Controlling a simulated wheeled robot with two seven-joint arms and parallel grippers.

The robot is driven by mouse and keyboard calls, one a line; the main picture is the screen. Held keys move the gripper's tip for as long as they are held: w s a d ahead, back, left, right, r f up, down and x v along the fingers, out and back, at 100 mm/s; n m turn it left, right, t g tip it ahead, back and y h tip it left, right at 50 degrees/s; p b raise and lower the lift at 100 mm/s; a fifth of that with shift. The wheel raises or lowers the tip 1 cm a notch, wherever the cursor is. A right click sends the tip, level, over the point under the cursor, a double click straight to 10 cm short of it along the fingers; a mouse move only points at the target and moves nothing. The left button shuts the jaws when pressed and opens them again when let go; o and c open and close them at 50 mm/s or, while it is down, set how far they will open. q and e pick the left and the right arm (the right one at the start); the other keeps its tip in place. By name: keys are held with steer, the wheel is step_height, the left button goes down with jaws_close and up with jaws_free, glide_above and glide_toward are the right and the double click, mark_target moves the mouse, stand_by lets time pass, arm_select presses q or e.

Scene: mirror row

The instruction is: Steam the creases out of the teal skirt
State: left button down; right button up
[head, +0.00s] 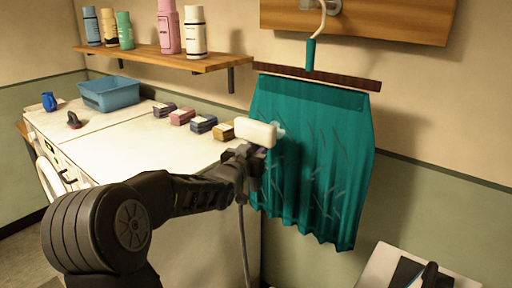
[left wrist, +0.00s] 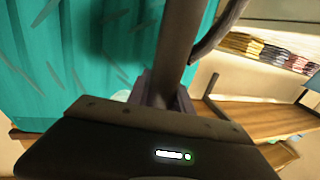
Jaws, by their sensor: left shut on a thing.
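The teal skirt (head: 345,150) hangs from a dark wooden hanger (head: 330,78) on the wall. Grey crease marks show across its upper right, middle and lower parts. My left gripper (head: 243,158) is shut on the steamer (head: 255,131), whose pale head is at the skirt's upper left edge. A small pale puff shows at the head's right end. Whether the head touches the cloth I cannot tell. In the left wrist view the steamer's dark handle (left wrist: 180,45) rises from the gripper, with the skirt (left wrist: 50,65) behind it. My right gripper is not in view.
A hose (head: 243,235) hangs below my left gripper. A white counter (head: 125,150) at left holds a blue bin (head: 108,95) and several folded cloth stacks. A wooden shelf (head: 160,62) with bottles is above. A pale board (head: 375,270) with a dark object stands at bottom right.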

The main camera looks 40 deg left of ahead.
arm_select(q)
steer(key=shift+w+p, duration=1.05)
steer(key=shift+w, duration=1.25)
steer(key=b, duration=0.7)
glide_above(270, 211)
steer(key=v, duration=0.4)
steer(key=shift+f, duration=10.1)
step_height(270, 211, down, 10)
steer(key=b, duration=1)
steer(key=shift+r+b, duration=0.1)
steer(key=shift+b, duration=0.2)
steer(key=shift+s+r+b, duration=0.1)
steer(key=shift+s+b, duration=0.3)
steer(key=shift+s, duration=2.05)
